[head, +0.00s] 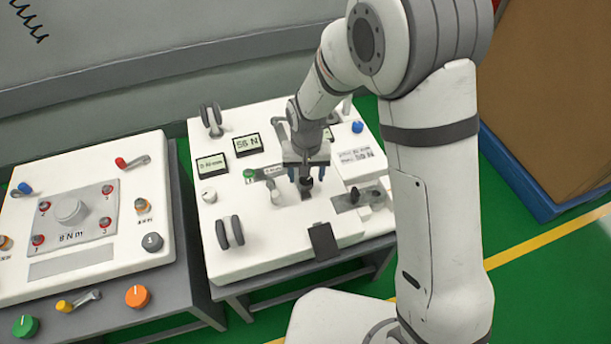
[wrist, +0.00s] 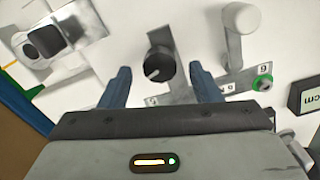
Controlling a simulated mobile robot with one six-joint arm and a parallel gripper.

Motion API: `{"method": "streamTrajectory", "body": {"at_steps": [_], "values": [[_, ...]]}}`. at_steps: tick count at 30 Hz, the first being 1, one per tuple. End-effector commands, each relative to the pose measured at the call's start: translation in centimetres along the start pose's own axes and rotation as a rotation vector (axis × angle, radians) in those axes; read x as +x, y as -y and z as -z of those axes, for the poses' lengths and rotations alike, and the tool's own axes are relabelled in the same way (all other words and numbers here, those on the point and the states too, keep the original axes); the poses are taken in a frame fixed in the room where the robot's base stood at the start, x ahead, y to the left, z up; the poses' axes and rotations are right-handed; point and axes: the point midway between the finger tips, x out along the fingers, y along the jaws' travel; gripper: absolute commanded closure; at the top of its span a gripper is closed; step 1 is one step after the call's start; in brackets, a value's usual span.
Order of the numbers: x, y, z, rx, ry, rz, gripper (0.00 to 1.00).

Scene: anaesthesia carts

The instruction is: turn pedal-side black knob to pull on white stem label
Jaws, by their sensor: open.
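The black knob (head: 307,184) sits on the white panel of the right cart, on the side toward the black pedal-like plate (head: 323,241). In the wrist view the knob (wrist: 158,66) is round, with a pale pointer line aimed down-left. A white stem (wrist: 241,18) stands right of it in that view. Small labels (wrist: 228,88) lie on a grey strip by the knob; their text is not clearly readable. My gripper (head: 306,174) is open over the knob. In the wrist view its blue fingers (wrist: 160,80) stand either side of the knob, with visible gaps.
A green-ringed button (wrist: 263,82) and a grey metal fixture (wrist: 45,42) flank the knob. Displays (head: 247,144) and paired dark wheels (head: 229,232) share the panel. Another cart with a large pale knob (head: 69,210) stands left. A blue-edged brown bin (head: 560,90) is at right.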

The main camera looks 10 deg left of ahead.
Motion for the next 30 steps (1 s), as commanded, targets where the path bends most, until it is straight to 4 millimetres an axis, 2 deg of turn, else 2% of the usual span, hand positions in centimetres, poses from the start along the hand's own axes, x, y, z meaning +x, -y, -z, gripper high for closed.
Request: {"method": "streamTrajectory", "body": {"at_steps": [1,3,10,27,30], "values": [[-1.3,0.0,0.1,0.000,-0.005,0.002,0.43],[-2.6,0.0,0.1,0.000,-0.004,0.002,0.43],[-5.4,0.0,-0.1,0.000,-0.001,0.000,0.43],[-5.9,0.0,-0.1,0.000,0.001,0.000,0.43],[-6.7,-0.5,-0.1,0.005,-0.003,0.001,0.43]]}}
